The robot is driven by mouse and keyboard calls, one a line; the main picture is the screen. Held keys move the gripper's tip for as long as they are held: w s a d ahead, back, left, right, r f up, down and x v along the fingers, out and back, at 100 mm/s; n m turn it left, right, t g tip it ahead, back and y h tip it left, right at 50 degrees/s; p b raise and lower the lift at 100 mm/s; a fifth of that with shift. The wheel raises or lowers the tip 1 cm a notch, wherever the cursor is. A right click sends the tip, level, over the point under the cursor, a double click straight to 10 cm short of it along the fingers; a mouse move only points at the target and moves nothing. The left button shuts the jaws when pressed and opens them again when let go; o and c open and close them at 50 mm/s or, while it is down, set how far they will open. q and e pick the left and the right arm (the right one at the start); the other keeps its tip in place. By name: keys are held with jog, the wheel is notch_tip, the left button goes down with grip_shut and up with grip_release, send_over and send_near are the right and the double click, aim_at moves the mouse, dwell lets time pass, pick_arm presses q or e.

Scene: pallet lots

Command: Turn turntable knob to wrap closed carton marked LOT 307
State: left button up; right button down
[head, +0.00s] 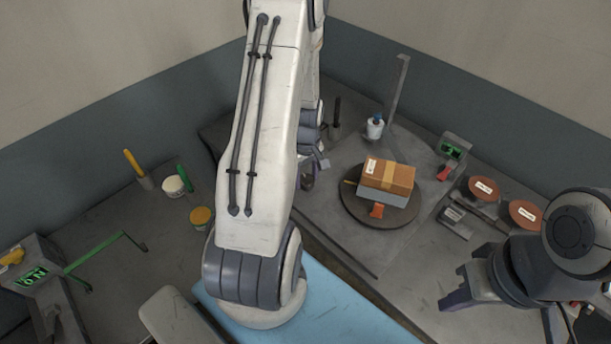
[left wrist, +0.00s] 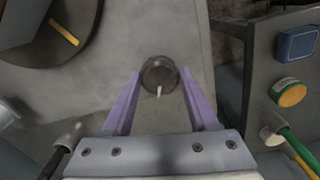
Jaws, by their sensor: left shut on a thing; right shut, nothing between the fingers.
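A brown closed carton (head: 398,177) with a tan tape band and a white label rests on a grey block (head: 383,196) on the dark round turntable (head: 352,209). The label is too small to read. In the left wrist view the turntable (left wrist: 88,45) shows at upper left with a yellow mark. A dark round knob (left wrist: 158,70) with a pale pointer sits between the purple fingers of my left gripper (left wrist: 160,82), which is shut on it. In the head view my left gripper (head: 307,181) is mostly behind its arm. My right gripper (head: 447,291) is shut and empty at lower right.
A post (head: 398,88) and a white bottle (head: 375,127) stand behind the turntable. Pots and a green-handled frame (head: 105,250) occupy the left bench.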

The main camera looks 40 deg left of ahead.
aim_at(307, 178)
pick_arm(q)
jog(key=shift+w, duration=0.1)
jog(key=o, duration=1.4)
jog(key=shift+c, duration=0.2)
jog(key=shift+r, duration=0.15)
notch_tip(307, 178, up, 10)
jog(key=b, duration=0.1)
jog(key=shift+r, duration=0.15)
jog(key=shift+d, duration=0.1)
